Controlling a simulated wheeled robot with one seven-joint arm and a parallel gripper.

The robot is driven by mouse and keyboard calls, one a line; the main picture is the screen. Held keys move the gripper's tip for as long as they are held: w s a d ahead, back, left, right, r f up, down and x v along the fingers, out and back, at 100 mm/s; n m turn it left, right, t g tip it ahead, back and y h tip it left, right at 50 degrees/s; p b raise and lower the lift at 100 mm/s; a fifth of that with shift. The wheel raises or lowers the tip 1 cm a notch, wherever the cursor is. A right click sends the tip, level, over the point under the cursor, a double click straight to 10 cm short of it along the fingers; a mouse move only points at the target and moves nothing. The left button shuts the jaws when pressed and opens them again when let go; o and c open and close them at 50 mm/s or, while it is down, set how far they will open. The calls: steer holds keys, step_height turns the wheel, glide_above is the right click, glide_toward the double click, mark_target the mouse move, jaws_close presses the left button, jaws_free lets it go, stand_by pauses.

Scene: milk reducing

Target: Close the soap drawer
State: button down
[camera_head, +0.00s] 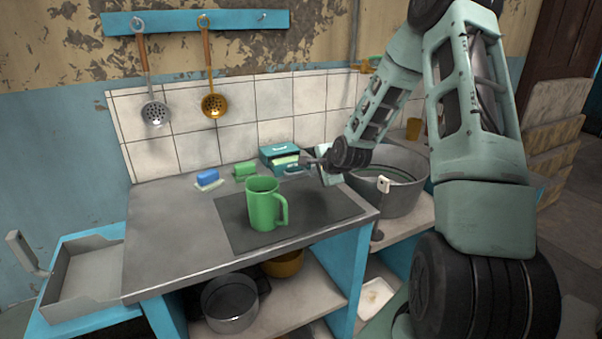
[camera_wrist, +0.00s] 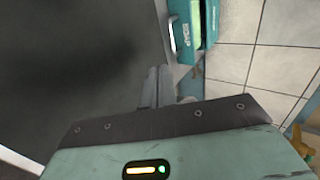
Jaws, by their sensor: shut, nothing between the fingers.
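The teal soap box (camera_head: 279,149) stands at the back of the counter against the tiles. Its soap drawer (camera_head: 292,169) is pulled out toward the front, with green soap (camera_head: 287,160) showing inside. In the wrist view the drawer front (camera_wrist: 185,30) carries the word SOAP and a pale handle (camera_wrist: 173,42), at the top of the picture. My gripper (camera_head: 306,160) is shut and empty just right of the drawer in the head view. Its fingertips (camera_wrist: 158,72) lie close to the drawer front in the wrist view; I cannot tell whether they touch.
A green mug (camera_head: 263,205) stands on the dark mat (camera_head: 330,212) in front. A blue sponge (camera_head: 207,177) and a green block (camera_head: 244,170) lie left of the box. A large metal pot (camera_head: 402,195) stands right of the counter, below my arm.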

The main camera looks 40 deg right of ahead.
mark_target(302, 181)
steer(key=x, duration=0.7)
steer(key=shift+w+f, duration=0.1)
steer(key=w, duration=0.1)
steer(key=w+d, duration=0.1)
steer(key=shift+w+f+p, duration=0.2)
steer(key=shift+w+p, duration=0.15)
steer(key=shift+p, duration=0.05)
steer(key=shift+w, duration=0.3)
steer(key=shift+w, duration=0.1)
